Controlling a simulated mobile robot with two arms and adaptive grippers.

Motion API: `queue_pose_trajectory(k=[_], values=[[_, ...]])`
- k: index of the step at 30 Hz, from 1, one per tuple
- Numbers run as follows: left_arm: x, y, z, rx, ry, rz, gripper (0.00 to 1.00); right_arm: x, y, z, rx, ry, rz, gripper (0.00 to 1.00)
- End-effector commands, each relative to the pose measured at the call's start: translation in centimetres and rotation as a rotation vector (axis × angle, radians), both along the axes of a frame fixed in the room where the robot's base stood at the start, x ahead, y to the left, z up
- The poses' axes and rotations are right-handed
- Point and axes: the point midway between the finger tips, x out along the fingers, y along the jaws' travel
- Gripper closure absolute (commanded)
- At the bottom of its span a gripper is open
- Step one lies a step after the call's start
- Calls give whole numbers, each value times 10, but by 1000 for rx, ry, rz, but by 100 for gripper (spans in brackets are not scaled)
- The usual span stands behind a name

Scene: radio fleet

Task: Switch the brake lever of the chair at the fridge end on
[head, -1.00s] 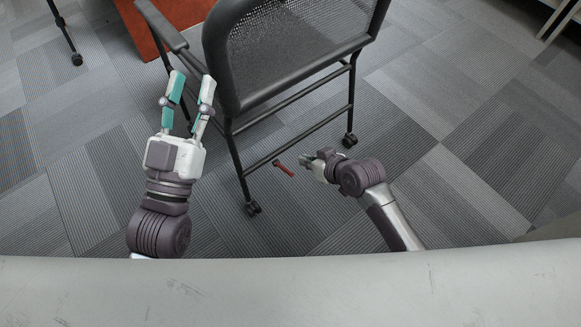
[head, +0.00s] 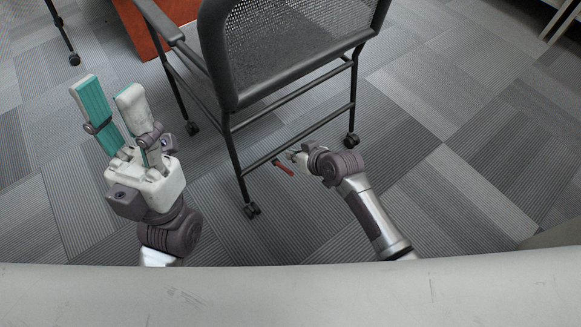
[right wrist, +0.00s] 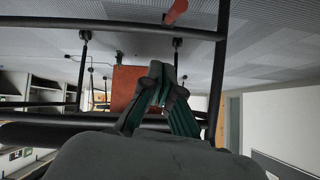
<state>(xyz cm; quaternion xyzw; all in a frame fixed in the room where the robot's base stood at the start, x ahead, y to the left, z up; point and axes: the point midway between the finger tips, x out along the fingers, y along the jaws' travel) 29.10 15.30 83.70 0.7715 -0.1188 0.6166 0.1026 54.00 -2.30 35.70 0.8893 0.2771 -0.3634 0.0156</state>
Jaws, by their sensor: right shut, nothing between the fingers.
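The black mesh-backed chair (head: 290,55) stands on casters in the head view. Its red brake lever (head: 284,168) sticks out from the low rear bar, slanting down to the right. The red lever also shows at the top edge of the right wrist view (right wrist: 175,12). My right gripper (head: 291,155) is beside the bar, just above and right of the lever; its fingers are partly hidden in the head view. In the right wrist view its fingertips (right wrist: 157,72) are together and empty. My left gripper (head: 108,90) is open and empty, left of the chair.
An orange-brown panel (head: 150,25) stands behind the chair. Another caster leg (head: 66,38) shows at top left. A pale surface (head: 290,295) spans the bottom edge. The carpet right of the chair is clear.

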Motion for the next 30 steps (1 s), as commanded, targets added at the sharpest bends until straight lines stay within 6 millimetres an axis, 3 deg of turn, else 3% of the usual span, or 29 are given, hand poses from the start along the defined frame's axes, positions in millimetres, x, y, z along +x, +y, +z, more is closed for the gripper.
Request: queue_pose_trajectory(k=[4,10,30], values=[[-3,1,-22,-6,-17,-1,61,17,15,-25,2,1,1,100],[-2,0,-29,-5,-27,-1,61,0,9,-47,0,1,0,100],[1,-1,-34,0,-28,-1,61,-1,7,-56,6,-11,1,100]])
